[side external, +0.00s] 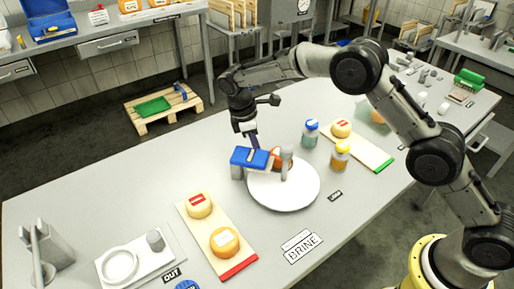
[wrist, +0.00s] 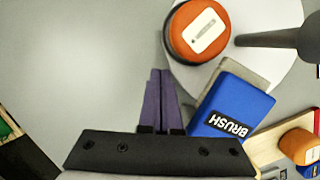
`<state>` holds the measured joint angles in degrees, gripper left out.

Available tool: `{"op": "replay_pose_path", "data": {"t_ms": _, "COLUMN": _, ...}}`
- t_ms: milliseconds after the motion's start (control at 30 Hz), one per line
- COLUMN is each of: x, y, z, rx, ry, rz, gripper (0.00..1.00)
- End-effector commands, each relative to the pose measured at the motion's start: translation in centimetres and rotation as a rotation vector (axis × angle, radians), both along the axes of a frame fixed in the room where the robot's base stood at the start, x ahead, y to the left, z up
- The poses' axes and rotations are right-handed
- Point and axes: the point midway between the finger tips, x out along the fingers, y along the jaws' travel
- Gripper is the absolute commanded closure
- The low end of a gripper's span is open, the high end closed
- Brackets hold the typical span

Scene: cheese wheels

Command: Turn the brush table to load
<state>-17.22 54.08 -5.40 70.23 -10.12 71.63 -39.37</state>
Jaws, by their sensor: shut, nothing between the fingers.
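The brush table is a white round disc (side external: 290,200) on the grey bench. A grey upright post (side external: 287,165) stands on it; in the wrist view this post (wrist: 270,39) reaches in from the right. An orange cheese wheel with a pale label (wrist: 198,32) sits on the disc, close to the blue block marked BRUSH (wrist: 235,108). In the side view the blue block (side external: 252,158) stands at the disc's left edge and partly hides the cheese (side external: 276,156). My gripper (wrist: 162,75) is shut and empty, beside the blue block and apart from the post. Its fingertips (side external: 255,144) are just behind the block.
A board with a red end (side external: 240,268) holds two cheeses at front left. A board with a green end (side external: 370,153) holds a cheese at right. A blue-capped bottle (side external: 310,135) and an amber jar (side external: 340,159) stand right of the disc. The bench behind-left is clear.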

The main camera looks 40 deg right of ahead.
Motion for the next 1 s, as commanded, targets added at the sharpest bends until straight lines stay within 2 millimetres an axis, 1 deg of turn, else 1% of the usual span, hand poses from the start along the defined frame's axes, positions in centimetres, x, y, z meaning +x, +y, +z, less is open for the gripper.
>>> {"op": "replay_pose_path", "data": {"t_ms": 1000, "x": 0.0, "y": -1.3, "z": 0.1, "rx": 0.0, "ry": 0.0, "rz": -0.113, "gripper": 1.0}}
